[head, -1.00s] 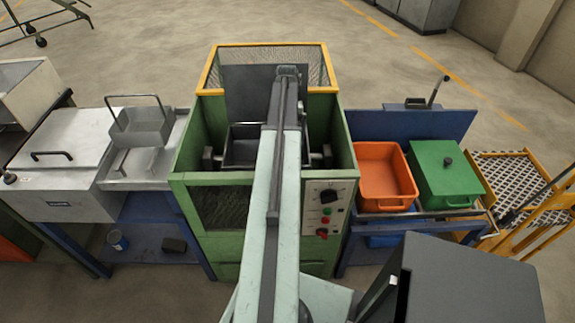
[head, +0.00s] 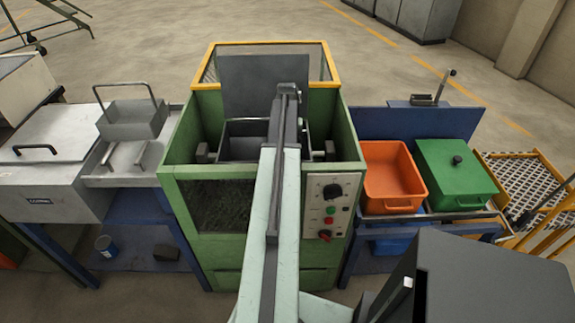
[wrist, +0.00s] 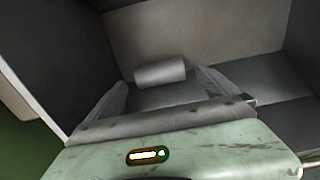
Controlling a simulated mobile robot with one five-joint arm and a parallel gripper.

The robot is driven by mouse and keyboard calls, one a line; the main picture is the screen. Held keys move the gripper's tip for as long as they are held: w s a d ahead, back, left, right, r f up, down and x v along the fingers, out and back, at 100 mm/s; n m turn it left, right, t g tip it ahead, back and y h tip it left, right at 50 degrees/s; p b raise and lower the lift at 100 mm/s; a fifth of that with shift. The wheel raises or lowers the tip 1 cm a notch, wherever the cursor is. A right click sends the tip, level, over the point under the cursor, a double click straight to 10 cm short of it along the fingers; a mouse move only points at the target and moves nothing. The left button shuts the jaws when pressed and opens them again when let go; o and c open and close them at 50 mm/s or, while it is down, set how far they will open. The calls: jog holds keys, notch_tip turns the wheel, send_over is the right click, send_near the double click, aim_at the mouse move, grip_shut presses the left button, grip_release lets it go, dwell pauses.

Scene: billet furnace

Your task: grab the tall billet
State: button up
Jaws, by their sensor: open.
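One light grey cylindrical billet (wrist: 160,73) shows in the wrist view, its long side across the picture, inside a dark-walled box. I cannot tell whether it is the tall one. My gripper (wrist: 165,84) is open, with one finger to the left and one to the right of the billet in the picture. The billet appears just past or between the fingertips, and no grip on it shows. In the head view my arm reaches over the green machine (head: 205,265) to its dark inner box (head: 240,147). The arm hides part of that box, and no billet shows there.
A dark upright plate (head: 250,85) stands behind the box, with a yellow-framed mesh guard (head: 325,65) around the back. An orange bin (head: 390,178) and a green lidded bin (head: 455,175) stand at right. A grey handled basket (head: 130,122) stands at left.

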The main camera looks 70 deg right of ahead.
notch_tip(320, 180, down, 2)
jog(key=shift+b, duration=0.3)
jog(key=shift+r, duration=0.15)
jog(key=shift+c, duration=0.4)
grip_shut()
notch_tip(320, 180, up, 10)
jog(key=p, duration=1)
jog(key=shift+r+p, duration=0.2)
jog(key=shift+p, duration=0.15)
